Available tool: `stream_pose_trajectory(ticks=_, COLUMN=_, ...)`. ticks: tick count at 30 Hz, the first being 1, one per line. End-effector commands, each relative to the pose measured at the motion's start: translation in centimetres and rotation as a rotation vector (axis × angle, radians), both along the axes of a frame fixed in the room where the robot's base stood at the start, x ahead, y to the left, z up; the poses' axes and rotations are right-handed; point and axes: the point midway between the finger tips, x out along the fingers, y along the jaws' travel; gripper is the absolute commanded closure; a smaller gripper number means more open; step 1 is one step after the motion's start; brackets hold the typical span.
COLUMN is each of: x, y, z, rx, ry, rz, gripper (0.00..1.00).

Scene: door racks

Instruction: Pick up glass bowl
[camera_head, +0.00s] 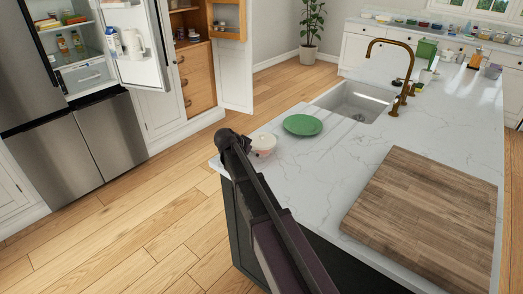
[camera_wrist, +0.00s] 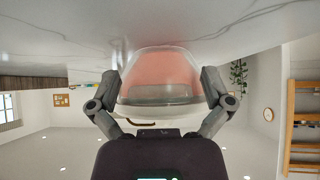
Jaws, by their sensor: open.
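The glass bowl (camera_head: 264,145) stands on the white marble countertop (camera_head: 320,165) near its left corner. It looks whitish and pink in the head view, and my arm hides part of its left side. In the wrist view, which is upside down, the clear glass bowl (camera_wrist: 160,68) shows pinkish colour inside and a pale rim. My gripper (camera_wrist: 160,88) is open, with one finger on each side of the bowl. I cannot tell whether the fingers touch it.
A green plate (camera_head: 303,125) lies just right of the bowl. A sink (camera_head: 355,102) with a brass faucet (camera_head: 406,75) is behind it. A wooden board (camera_head: 425,215) covers the front right counter. The open fridge (camera_head: 75,80) stands across the floor at left.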

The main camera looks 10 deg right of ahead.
Motion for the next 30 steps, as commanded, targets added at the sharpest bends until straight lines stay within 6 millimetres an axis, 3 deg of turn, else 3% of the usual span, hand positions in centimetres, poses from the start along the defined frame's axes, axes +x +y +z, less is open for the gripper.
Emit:
stream_pose_trajectory(ticks=21, x=0.22, y=-0.35, z=-0.39, rx=0.000, ry=-0.001, rz=0.001, gripper=0.03)
stream_pose_trajectory(ticks=30, x=0.23, y=-0.37, z=-0.38, rx=0.000, ry=-0.001, rz=0.001, gripper=0.92)
